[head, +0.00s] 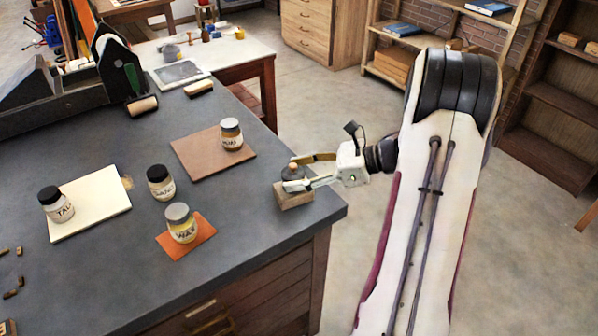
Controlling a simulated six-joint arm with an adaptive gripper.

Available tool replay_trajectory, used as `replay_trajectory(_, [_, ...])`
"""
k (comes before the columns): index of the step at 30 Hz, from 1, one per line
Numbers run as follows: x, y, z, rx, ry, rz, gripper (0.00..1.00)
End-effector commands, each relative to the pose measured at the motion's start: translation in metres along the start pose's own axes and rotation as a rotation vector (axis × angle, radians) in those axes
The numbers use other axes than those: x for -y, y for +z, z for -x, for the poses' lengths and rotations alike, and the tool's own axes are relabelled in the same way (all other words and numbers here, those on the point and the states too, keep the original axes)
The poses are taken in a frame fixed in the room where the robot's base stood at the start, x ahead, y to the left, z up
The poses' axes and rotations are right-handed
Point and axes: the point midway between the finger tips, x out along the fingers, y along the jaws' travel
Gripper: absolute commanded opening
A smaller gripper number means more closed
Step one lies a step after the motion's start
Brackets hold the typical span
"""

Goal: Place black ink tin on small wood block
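A small wood block (295,201) lies on the dark grey bench top near its right front corner. A small dark round thing with a brownish knob (293,169), perhaps the black ink tin, shows just above the block; no label is readable. My gripper (292,173) reaches in from the right, with one finger on the far side of this dark thing and one on the near side. The near finger hides its lower part, so I cannot tell whether the fingers touch it or whether it rests on the block.
Labelled jars stand nearby: one on a brown board (190,158), one on an orange mat (198,243), one on a white board (108,192), and a black-lidded jar (160,183) on bare bench. A press (60,90) stands at the back left.

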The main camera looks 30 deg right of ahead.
Motion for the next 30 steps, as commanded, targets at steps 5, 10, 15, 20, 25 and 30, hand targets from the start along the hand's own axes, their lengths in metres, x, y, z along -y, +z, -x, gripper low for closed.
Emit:
replay_trajectory(5, [0.0, 0.0, 0.0, 0.0, 0.0, 0.0, 0.55])
replay_trajectory(10, [0.0, 0.001, 0.0, 0.0, 0.0, 0.0, 0.55])
replay_trajectory(15, [0.0, 0.003, 0.004, 0.001, -0.001, 0.001, 0.55])
replay_trajectory(20, [0.001, 0.003, 0.018, 0.0, -0.002, 0.001, 0.55])
replay_trajectory(25, [0.001, 0.003, 0.041, 0.0, -0.004, 0.001, 0.55])
replay_trajectory(30, [0.001, 0.002, 0.067, 0.0, -0.004, 0.001, 0.55])
